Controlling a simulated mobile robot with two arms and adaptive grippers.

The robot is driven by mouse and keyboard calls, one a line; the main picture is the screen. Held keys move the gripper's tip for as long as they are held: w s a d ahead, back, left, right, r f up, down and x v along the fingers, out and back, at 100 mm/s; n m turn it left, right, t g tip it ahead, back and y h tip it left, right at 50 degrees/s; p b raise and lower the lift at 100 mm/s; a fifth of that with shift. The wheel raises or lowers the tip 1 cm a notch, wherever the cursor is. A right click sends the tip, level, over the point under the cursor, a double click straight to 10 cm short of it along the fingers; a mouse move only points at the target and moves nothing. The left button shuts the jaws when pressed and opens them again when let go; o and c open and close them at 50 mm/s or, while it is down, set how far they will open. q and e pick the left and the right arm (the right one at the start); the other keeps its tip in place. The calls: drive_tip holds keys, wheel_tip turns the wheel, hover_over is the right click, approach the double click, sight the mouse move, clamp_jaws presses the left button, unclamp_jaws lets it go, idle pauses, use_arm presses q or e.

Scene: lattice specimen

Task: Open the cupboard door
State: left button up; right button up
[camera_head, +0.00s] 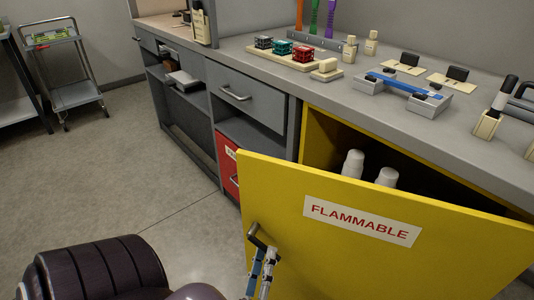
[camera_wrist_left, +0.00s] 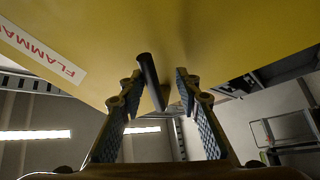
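The yellow cupboard door (camera_head: 350,240) stands ajar, swung out from the yellow cupboard frame (camera_head: 318,135), and bears a white FLAMMABLE label (camera_head: 362,221). Its dark bar handle (camera_head: 262,241) is near the door's left edge. My left gripper (camera_head: 262,268) is at the handle. In the left wrist view, the handle (camera_wrist_left: 149,80) lies between the fingers of the left gripper (camera_wrist_left: 157,84), with gaps on both sides, so it is open. The door (camera_wrist_left: 215,40) fills the top of that view. My right gripper is not in view.
White bottles (camera_head: 352,164) stand inside the cupboard. The grey counter (camera_head: 460,115) above carries several small items, including a blue-topped fixture (camera_head: 405,88). A grey drawer (camera_head: 245,98) and a red panel (camera_head: 227,165) are left of the cupboard. The floor (camera_head: 110,180) at left is clear up to a cart (camera_head: 75,95).

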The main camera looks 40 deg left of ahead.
use_arm(q)
drive_tip(key=v, duration=0.9)
drive_tip(key=shift+s+d, duration=0.25)
drive_tip(key=shift+f, duration=0.15)
